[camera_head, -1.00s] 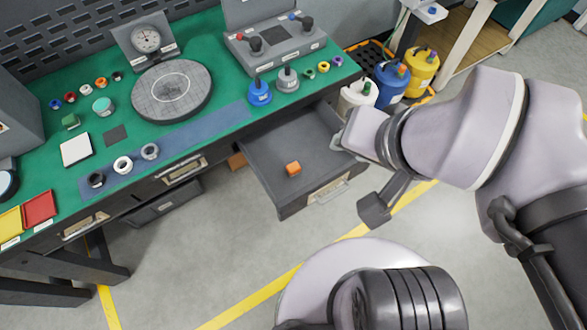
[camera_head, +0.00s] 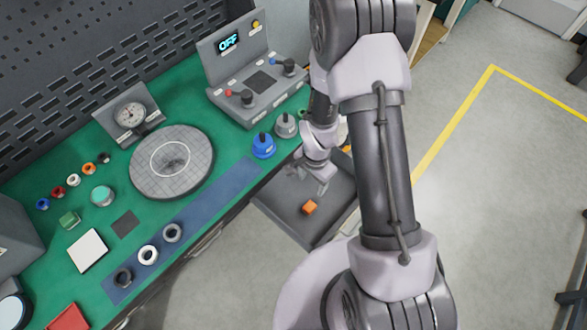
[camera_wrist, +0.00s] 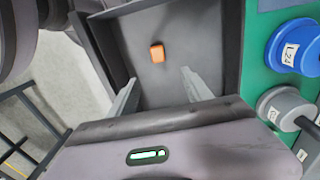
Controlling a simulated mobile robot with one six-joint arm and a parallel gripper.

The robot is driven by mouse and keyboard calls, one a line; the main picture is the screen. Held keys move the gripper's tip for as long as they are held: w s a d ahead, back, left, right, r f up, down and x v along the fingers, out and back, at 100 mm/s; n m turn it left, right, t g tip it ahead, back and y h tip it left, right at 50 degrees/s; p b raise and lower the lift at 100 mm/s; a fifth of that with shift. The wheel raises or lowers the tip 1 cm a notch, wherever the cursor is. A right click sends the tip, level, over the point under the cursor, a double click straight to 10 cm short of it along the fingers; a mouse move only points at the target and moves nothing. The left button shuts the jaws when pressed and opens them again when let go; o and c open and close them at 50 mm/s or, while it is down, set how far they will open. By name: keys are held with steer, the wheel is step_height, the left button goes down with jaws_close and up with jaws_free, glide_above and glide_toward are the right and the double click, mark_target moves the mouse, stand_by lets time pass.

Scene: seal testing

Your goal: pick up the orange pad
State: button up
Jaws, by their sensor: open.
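The orange pad (camera_head: 310,207) is a small block lying on the grey floor of the open drawer (camera_head: 283,207). In the wrist view the orange pad (camera_wrist: 157,53) lies ahead of my fingertips, roughly between their lines, with nothing touching it. My gripper (camera_head: 318,182) is over the drawer, just above and behind the pad in the head view. In the wrist view my gripper (camera_wrist: 160,82) shows two fingers spread apart and empty. Its height above the drawer floor is hard to tell.
Drawer walls stand around the pad. The green bench top (camera_head: 215,195) holds a blue weight (camera_head: 263,146), a grey weight (camera_head: 285,126), a round plate (camera_head: 172,163) and several small rings. A control box (camera_head: 258,85) reading OFF stands behind.

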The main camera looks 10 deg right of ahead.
steer(key=b, duration=0.4)
glide_above(310, 207)
steer(key=f, duration=1.2)
steer(key=shift+w+d+f, duration=0.1)
steer(key=shift+d+f, duration=0.1)
steer(key=shift+f, duration=0.05)
steer(key=f+b, duration=0.1)
steer(key=f, duration=0.1)
steer(key=f+b, duration=0.1)
steer(key=f, duration=0.2)
steer(key=shift+a+f+b, duration=0.2)
steer(key=shift+f+b, duration=0.1)
steer(key=shift+r, duration=0.15)
jaws_close()
